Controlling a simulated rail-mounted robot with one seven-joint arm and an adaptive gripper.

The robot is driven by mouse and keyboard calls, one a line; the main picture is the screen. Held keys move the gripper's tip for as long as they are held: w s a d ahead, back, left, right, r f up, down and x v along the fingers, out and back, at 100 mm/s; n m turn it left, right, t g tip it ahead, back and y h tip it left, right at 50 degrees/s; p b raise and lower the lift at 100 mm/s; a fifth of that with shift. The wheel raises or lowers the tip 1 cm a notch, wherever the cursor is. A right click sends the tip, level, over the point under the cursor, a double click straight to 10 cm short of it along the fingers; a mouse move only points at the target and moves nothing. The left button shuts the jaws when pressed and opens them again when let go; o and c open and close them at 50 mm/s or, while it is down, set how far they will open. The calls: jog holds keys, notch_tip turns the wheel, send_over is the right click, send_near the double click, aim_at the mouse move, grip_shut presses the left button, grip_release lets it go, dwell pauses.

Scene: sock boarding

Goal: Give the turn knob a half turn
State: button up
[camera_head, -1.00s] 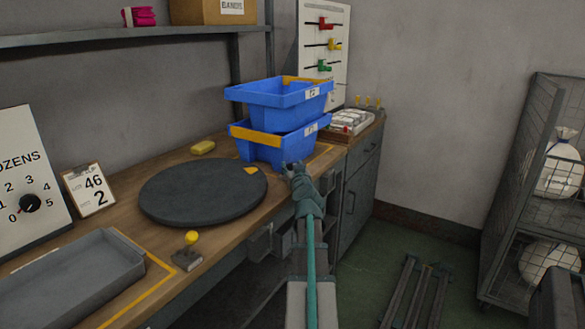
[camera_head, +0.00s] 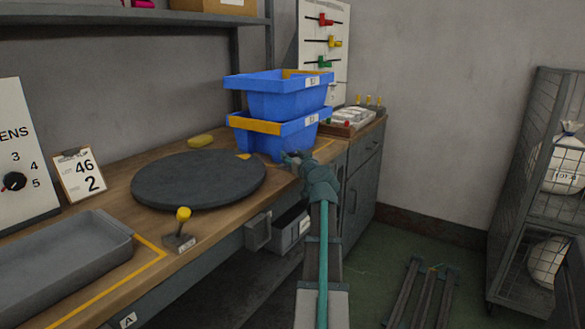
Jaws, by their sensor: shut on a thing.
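A black knob with a red mark (camera_head: 14,181) is on a white number board (camera_head: 32,150) at the left edge of the view. My gripper (camera_head: 292,158) is far from it, at the right end of the bench, just in front of the lower blue bin (camera_head: 275,140). The gripper's fingers are small and dark against the bin and bench edge. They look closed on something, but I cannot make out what. Any knob between the fingers is hidden. I cannot tell whether the black knob is the turn knob.
A dark turntable (camera_head: 198,180) lies left of my gripper. A yellow-topped stamp-like piece (camera_head: 183,214) and a grey tray (camera_head: 60,260) sit nearer. A second blue bin (camera_head: 275,100) is stacked above the lower one. A wire cage (camera_head: 525,190) stands right.

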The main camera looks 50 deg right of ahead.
jog(key=shift+d+f+n+t+y+b, duration=0.35)
jog(key=shift+y+b, duration=0.25)
jog(key=shift+b, duration=0.55)
jog(key=shift+a+r+n+t+y+b, duration=0.15)
jog(key=shift+n+t+y+b, duration=0.1)
jog(key=shift+n+y+b, duration=0.6)
jog(key=shift+a+r+y+b, duration=0.15)
jog(key=shift+r+y+b, duration=0.1)
jog(key=shift+y+b, duration=0.3)
jog(key=o, duration=1.2)
jog(key=v, duration=1.2)
jog(key=shift+a+f, duration=0.15)
jog(key=shift+f, duration=0.1)
